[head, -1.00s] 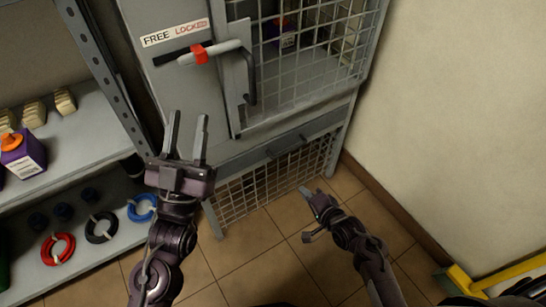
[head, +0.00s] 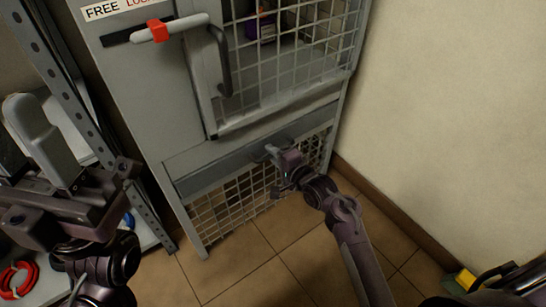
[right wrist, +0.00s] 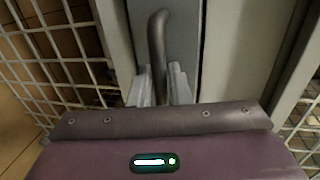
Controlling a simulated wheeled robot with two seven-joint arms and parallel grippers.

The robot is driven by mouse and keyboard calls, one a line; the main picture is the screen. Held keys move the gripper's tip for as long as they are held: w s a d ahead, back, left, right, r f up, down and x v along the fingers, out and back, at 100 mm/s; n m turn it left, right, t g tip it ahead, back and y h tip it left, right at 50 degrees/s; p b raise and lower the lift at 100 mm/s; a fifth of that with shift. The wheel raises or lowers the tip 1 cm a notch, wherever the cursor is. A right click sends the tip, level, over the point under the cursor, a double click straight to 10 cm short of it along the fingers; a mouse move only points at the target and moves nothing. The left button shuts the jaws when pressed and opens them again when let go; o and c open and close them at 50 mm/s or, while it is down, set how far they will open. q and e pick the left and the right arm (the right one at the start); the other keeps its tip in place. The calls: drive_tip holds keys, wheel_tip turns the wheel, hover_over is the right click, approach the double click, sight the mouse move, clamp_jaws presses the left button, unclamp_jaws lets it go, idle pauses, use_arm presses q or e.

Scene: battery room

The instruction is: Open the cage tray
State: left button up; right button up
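The grey battery cage (head: 150,90) stands ahead. Its lower tray front (head: 215,172) is a grey strip above a mesh panel, flush with the cage as far as I can see. The dark tray handle (right wrist: 157,40) runs between the fingers of my right gripper (right wrist: 160,86) in the right wrist view. The fingers look closed against it. In the head view, my right gripper (head: 272,154) is at the tray front and hides most of the handle. My left gripper (head: 28,135) is open and empty at the left edge, partly cut off.
The upper mesh door (head: 285,65) has a dark handle and a red-tagged latch (head: 158,31) under a label partly reading FREE. A shelf rack (head: 75,85) stands left. A wall closes the right side. Tiled floor (head: 300,265) is clear before the cage. A yellow object (head: 462,280) lies lower right.

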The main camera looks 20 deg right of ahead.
drive_tip(key=shift+w, duration=0.1)
clamp_jaws()
idle(0.4)
